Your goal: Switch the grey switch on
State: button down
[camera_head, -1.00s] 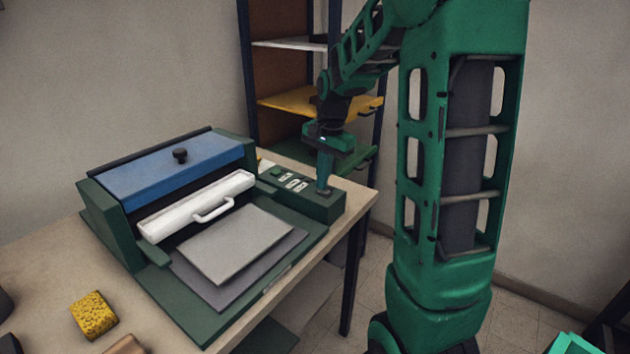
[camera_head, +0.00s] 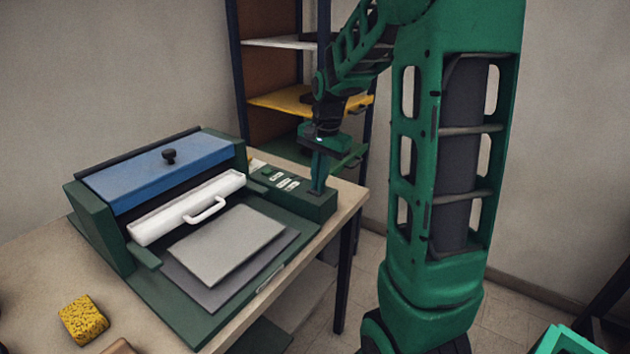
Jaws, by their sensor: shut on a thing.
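The green control box (camera_head: 300,202) is at the right end of the green press on the table. Its top carries several small pale labels (camera_head: 282,181) and a small green knob. My gripper (camera_head: 317,189) points down onto the right end of the box top. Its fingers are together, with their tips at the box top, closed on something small. The grey switch itself cannot be made out; the fingertips cover that spot. Whether it is on or off cannot be told.
The press has a blue lid (camera_head: 165,170) with a black knob, a white bar with a handle (camera_head: 187,207) and grey sheets (camera_head: 228,243). A yellow sponge (camera_head: 84,320) lies front left. A shelf rack (camera_head: 270,75) stands behind my arm.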

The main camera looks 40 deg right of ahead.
notch_tip(320, 180, up, 14)
jog(key=s, duration=0.1)
jog(key=shift+s+d, duration=0.2)
jog(key=shift+d, duration=0.05)
jog(key=shift+f, duration=0.1)
jog(key=s+a+f+n, duration=0.2)
jog(key=s+f, duration=0.2)
jog(key=s, duration=0.4)
jog(key=s+a+f+n+g, duration=0.1)
jog(key=s+f+n, duration=0.2)
jog(key=s, duration=0.6)
jog(key=s+a+f+n, duration=0.2)
jog(key=s+f+n, duration=0.1)
jog(key=s+f, duration=0.3)
jog(key=shift+s+a, duration=0.3)
jog(key=shift+s, duration=0.85)
jog(key=shift+f, duration=0.1)
